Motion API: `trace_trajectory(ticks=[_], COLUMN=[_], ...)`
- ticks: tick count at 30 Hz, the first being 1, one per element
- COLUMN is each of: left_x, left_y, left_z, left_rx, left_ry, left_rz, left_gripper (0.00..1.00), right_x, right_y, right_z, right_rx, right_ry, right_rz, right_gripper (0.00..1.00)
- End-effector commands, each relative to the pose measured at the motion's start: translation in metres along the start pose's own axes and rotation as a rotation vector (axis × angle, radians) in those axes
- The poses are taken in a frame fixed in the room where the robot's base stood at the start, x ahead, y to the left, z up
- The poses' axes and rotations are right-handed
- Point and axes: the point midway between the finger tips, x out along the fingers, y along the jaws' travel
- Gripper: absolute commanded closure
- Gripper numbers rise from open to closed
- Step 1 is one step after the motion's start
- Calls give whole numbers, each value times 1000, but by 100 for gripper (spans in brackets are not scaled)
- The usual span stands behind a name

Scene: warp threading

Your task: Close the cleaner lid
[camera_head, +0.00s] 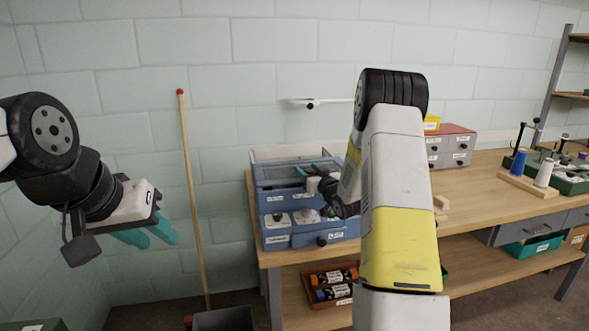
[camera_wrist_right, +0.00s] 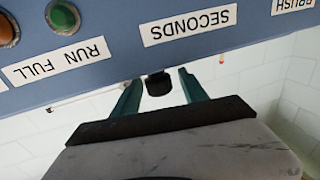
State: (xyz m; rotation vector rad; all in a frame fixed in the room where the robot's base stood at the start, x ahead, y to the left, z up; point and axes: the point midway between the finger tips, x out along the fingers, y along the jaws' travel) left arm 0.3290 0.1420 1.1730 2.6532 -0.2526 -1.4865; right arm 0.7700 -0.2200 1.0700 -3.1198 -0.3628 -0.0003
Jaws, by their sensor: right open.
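The cleaner (camera_head: 276,240) is a blue box with white labels and dials on its front, on the left end of the workbench. A pale upright panel (camera_head: 292,153) shows behind its top; I cannot tell whether it is the lid. My right gripper (camera_head: 306,169) is over the cleaner, its teal fingers apart. In the right wrist view, a black knob (camera_wrist_right: 158,83) lies between the open fingertips, with no clear contact, beside a blue panel (camera_wrist_right: 120,45) with inverted labels. My left gripper (camera_head: 147,236) hangs open and empty at the left, away from the bench. My right arm hides the cleaner's right side.
A wooden pole (camera_head: 190,190) leans on the wall left of the cleaner. A crate of bottles (camera_head: 318,305) sits below.

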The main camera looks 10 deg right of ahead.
Motion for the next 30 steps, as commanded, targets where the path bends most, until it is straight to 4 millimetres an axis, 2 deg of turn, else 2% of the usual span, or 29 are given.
trace_trajectory(ticks=[3, 6, 14, 17, 22, 30], left_x=[0, 0, 0, 0, 0, 0], left_y=[0, 0, 0, 0, 0, 0], left_z=[0, 0, 0, 0, 0, 0], left_rx=[0, 0, 0, 0, 0, 0], left_ry=[0, 0, 0, 0, 0, 0], left_rz=[0, 0, 0, 0, 0, 0], left_gripper=[64, 64, 64, 64, 64, 64], right_x=[14, 20, 21, 21, 21, 21], right_y=[-1, 0, 0, 0, 0, 0], right_z=[0, 0, 0, 0, 0, 0], right_rx=[-2, -2, -1, -1, -1, -1], right_ry=[1, 0, 0, 0, 0, 0], right_rz=[-2, -1, 0, 0, 0, 0], right_gripper=[49, 49, 49, 65, 98, 100])
